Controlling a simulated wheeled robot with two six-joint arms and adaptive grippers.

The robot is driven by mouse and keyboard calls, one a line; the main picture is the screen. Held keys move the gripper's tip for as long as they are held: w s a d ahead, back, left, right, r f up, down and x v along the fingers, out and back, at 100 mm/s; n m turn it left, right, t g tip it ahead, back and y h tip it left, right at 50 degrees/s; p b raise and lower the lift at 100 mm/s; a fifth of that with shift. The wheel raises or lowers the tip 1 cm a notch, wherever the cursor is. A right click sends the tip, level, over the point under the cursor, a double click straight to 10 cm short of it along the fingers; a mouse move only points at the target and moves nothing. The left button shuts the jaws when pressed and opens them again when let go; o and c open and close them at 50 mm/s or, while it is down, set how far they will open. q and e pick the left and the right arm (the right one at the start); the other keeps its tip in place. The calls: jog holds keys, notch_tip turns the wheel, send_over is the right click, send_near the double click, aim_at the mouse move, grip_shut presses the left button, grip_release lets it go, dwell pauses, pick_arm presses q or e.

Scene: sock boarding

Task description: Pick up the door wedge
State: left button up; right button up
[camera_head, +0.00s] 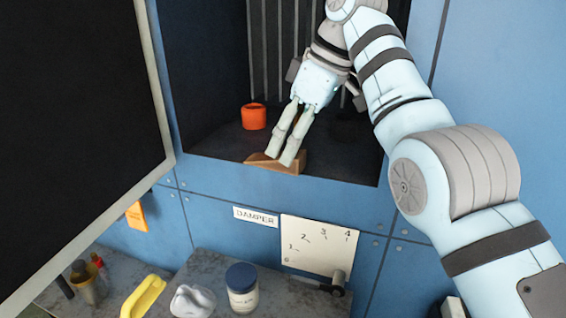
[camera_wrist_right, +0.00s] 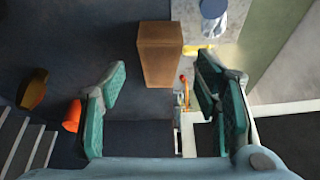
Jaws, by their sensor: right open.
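The door wedge (camera_head: 258,159) is a brown wooden block on the dark floor of the open blue chamber, close to its front edge. My right gripper (camera_head: 281,159) reaches down over it, and its fingers hide part of the wedge. In the right wrist view the wedge (camera_wrist_right: 160,52) lies ahead of the open fingers (camera_wrist_right: 160,88), between their lines, with no finger seen closed on it. Whether a fingertip touches it, I cannot tell. My left gripper is not in view.
An orange ring-shaped thing (camera_head: 253,116) stands further inside the chamber, near bars (camera_head: 270,50) at the back. A dark open door (camera_head: 75,120) is at left. Below, a grey ledge (camera_head: 225,265) bears a blue-lidded jar (camera_head: 242,287), a yellow handle-like thing (camera_head: 143,297) and a crumpled cloth (camera_head: 192,301).

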aim_at(280, 156)
jog(key=x, duration=0.3)
jog(key=shift+a+f+b, duration=0.15)
jog(key=shift+a+b, duration=0.25)
jog(key=shift+a, duration=0.05)
jog(key=shift+w+d, duration=0.15)
jog(key=shift+d, duration=0.3)
jog(key=c, duration=0.7)
jog(key=shift+a, duration=0.1)
jog(key=c, duration=0.5)
jog(key=shift+a, duration=0.15)
jog(key=shift+c, duration=0.2)
